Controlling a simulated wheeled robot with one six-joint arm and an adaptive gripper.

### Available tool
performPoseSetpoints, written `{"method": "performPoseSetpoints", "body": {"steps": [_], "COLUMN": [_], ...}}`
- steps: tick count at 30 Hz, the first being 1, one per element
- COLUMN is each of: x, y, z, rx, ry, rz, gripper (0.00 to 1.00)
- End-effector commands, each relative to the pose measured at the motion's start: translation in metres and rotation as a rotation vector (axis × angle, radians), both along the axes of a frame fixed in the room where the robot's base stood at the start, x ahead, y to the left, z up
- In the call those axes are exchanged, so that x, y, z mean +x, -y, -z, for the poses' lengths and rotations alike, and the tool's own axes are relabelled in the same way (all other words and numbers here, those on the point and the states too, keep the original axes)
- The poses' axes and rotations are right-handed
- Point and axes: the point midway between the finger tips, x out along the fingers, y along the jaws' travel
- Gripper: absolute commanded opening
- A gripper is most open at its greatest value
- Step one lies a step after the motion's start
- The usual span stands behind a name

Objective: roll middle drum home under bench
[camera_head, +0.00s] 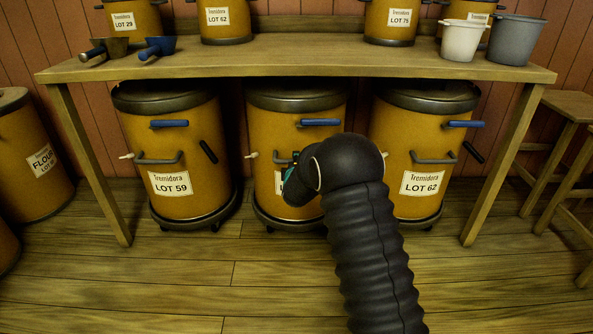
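The middle drum (268,136) is ochre with a dark lid and stands upright under the wooden bench (300,62). It is roughly in line with the left drum (185,138) and the right drum (425,125). A blue lever (320,122) and part of a grey handle show on its front. Its label is mostly covered by my arm. My gripper (291,172) is in front of the middle drum, near the handle, with a teal part showing. My dark wrist hides its fingers, so I cannot tell whether it touches or grips the handle.
More drums, a white bucket (462,40), a grey bucket (515,40) and two scoops (157,47) stand on the bench. The bench legs (92,165) flank the drums. A flour drum (33,160) is at left, stools (570,130) at right.

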Motion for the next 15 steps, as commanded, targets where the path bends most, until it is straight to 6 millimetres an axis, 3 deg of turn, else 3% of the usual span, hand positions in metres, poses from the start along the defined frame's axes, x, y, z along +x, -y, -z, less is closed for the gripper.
{"method": "performPoseSetpoints", "body": {"steps": [9,15], "x": [-0.059,-0.089], "y": [-0.001,-0.001], "z": [-0.013,-0.018], "rx": [0.0,0.0], "ry": [-0.001,0.001], "rz": [0.0,0.0], "gripper": [0.43,0.43]}}
